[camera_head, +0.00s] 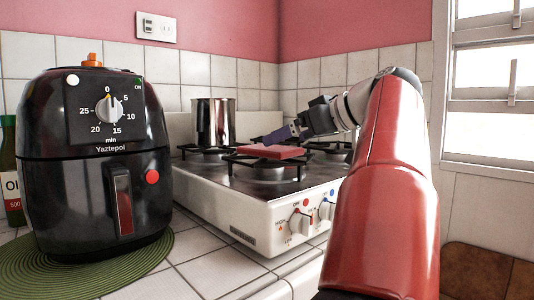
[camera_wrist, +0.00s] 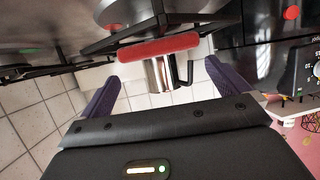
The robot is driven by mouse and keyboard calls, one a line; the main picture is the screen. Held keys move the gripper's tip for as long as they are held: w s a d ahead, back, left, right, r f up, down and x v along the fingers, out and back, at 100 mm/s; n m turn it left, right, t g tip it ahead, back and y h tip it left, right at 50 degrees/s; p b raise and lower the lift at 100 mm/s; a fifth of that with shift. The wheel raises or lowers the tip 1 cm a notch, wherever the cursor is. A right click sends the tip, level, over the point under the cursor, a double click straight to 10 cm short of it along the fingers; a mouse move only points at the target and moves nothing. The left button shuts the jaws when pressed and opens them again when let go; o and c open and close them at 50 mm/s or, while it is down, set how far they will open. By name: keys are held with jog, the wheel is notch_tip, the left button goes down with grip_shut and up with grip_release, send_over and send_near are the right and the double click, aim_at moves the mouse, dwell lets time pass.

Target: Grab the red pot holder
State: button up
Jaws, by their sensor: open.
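The red pot holder (camera_head: 270,151) lies flat on a burner grate at the front left of the white stove (camera_head: 215,197). In the wrist view the pot holder (camera_wrist: 147,49) shows edge-on as a red strip, above the gap between the fingers. My gripper (camera_head: 268,138) is just above the pot holder, coming in from the right. Its two purple fingers (camera_wrist: 162,72) are spread wide with nothing held between them. The pot holder seems close to the fingers but not between them; I cannot tell whether they touch it.
A steel pot (camera_head: 214,122) stands on the back left burner. A black air fryer (camera_head: 96,165) stands on a green round mat (camera_head: 150,262) left of the stove. An oil bottle (camera_head: 11,170) is at the far left. Black grates (camera_head: 330,148) surround the burners. A window (camera_head: 490,85) is at right.

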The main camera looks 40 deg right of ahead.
aim_at(271, 147)
jog(key=x, duration=0.4)
jog(key=shift+a+f, duration=0.25)
jog(key=shift+f, duration=0.2)
jog(key=shift+c, duration=0.3)
jog(key=c, duration=0.9)
jog(key=shift+r, duration=0.15)
